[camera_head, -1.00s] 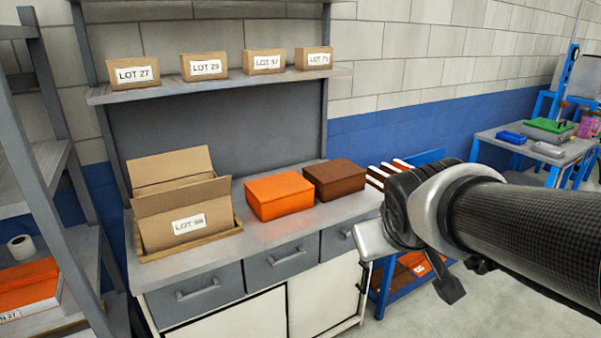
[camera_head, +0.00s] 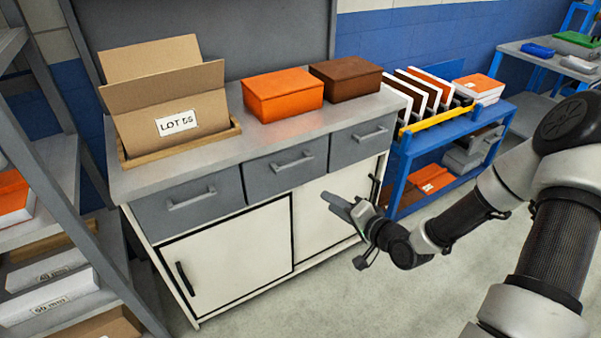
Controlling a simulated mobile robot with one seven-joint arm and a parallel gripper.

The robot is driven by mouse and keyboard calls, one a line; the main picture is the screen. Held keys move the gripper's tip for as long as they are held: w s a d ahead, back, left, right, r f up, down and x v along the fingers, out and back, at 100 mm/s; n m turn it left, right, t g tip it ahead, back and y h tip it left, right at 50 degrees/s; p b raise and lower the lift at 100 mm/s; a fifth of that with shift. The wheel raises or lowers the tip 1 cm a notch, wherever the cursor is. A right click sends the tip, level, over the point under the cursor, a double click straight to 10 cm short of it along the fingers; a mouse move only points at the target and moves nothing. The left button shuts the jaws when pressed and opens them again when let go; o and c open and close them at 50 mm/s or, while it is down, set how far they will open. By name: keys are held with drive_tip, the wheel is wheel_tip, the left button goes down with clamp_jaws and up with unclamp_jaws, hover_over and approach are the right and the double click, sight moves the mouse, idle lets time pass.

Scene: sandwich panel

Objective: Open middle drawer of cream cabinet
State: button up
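The cream cabinet (camera_head: 233,262) stands in the middle, with a grey worktop (camera_head: 247,143) and a row of three grey drawers under it. The middle drawer (camera_head: 285,167) is shut, with a bar handle (camera_head: 293,161) across its front. The left drawer (camera_head: 190,205) and right drawer (camera_head: 362,139) are shut too. My gripper (camera_head: 338,205) is in front of the cream doors, below and to the right of the middle drawer, apart from its handle. The fingers are small and seen edge-on, so their opening cannot be made out.
An open carton (camera_head: 178,124) in a wooden tray, an orange box (camera_head: 283,95) and a brown box (camera_head: 345,78) stand on the worktop. A blue cart (camera_head: 403,170) stands close on the right. Grey shelving (camera_head: 87,265) stands close on the left. Floor in front is clear.

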drive_tip(key=f+m+t+y+b, duration=0.1)
drive_tip(key=f+m+t, duration=0.1)
drive_tip(key=m, duration=0.2)
drive_tip(key=m+t+b, duration=0.1)
drive_tip(key=t+b, duration=0.1)
drive_tip(key=b, duration=0.1)
approach(296, 166)
drive_tip(key=x, duration=0.8)
clamp_jaws()
